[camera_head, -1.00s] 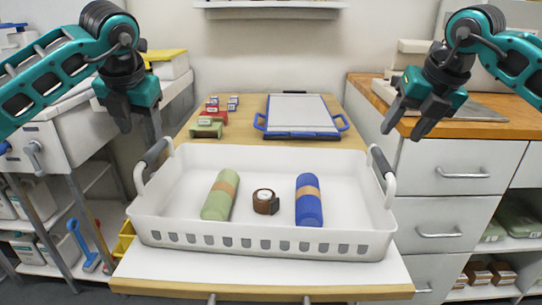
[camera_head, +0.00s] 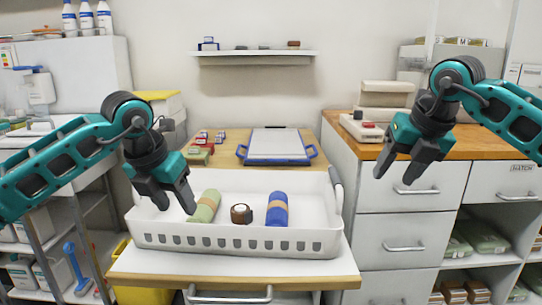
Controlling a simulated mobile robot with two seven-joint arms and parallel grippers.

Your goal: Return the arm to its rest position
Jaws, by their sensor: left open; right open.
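My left gripper (camera_head: 174,198) is open and empty, in front of the left side of the white basket (camera_head: 255,243) in the picture. Its arm comes in from the left and hides the basket's left handle. My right gripper (camera_head: 393,168) is open and empty, to the right of the basket, in front of the drawer cabinet. The basket stands on the table and holds a green roll (camera_head: 205,206) with a tan band, a brown round item with a pale face (camera_head: 241,213) and a blue roll (camera_head: 277,213) with a tan band. My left gripper partly overlaps the green roll's side.
Behind the basket lie a blue-handled white board (camera_head: 278,145) and small red and green boxes (camera_head: 197,155). A cabinet with a wooden top (camera_head: 460,152) stands at right. A wall shelf (camera_head: 252,54) hangs above. The white table edge (camera_head: 230,268) in front is clear.

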